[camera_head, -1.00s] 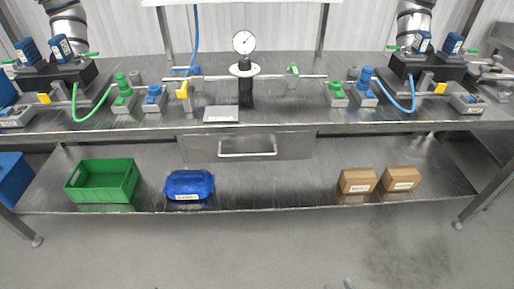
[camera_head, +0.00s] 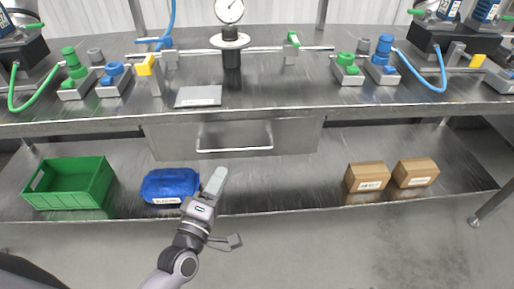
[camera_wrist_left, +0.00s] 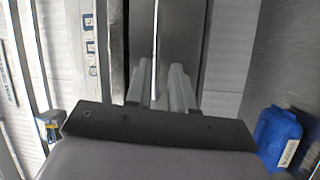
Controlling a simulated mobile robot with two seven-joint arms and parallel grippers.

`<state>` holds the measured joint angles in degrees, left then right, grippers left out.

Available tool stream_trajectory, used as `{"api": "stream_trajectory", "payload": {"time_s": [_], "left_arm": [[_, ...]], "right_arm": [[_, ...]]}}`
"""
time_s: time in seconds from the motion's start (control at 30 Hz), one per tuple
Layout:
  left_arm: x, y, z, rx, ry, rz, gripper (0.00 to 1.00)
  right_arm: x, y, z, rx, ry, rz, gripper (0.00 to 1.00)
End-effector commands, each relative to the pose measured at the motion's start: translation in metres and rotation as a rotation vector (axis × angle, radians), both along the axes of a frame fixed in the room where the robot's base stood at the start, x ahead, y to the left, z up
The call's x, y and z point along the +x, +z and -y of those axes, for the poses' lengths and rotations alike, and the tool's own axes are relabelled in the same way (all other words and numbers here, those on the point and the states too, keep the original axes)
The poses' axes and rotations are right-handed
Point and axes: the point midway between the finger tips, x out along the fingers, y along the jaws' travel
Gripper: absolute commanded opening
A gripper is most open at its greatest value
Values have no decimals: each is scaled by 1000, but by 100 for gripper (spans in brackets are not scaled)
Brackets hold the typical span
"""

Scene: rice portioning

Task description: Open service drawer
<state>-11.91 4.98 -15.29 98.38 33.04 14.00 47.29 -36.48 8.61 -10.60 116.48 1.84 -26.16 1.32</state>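The service drawer (camera_head: 165,143) is a flat metal front under the workbench top, and it looks shut. Its bar handle (camera_head: 235,150) spans the middle of the front. My left gripper (camera_head: 215,182) points up from below, in front of the lower shelf, left of and below the handle and apart from it. My right gripper is out of view.
On the lower shelf (camera_head: 280,180) are a green crate (camera_head: 70,185), a blue container (camera_head: 170,185), also in the left wrist view (camera_wrist_left: 278,138), and two cardboard boxes (camera_head: 367,177) (camera_head: 415,172). A gauge (camera_head: 230,10), a grey plate (camera_head: 198,96) and fittings stand on the bench top.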

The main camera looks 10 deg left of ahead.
Motion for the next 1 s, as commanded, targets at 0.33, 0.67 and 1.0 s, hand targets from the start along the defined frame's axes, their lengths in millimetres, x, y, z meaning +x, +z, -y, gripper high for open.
{"api": "stream_trajectory", "payload": {"time_s": [0.33, 0.67, 1.0], "left_arm": [[25, 6, -1, -127, 13, 37, 23], [67, 13, 4, -123, 13, 36, 23], [80, 15, 6, -122, 12, 33, 23]], "right_arm": [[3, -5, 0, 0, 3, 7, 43], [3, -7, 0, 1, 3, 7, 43], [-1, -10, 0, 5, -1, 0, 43]]}}
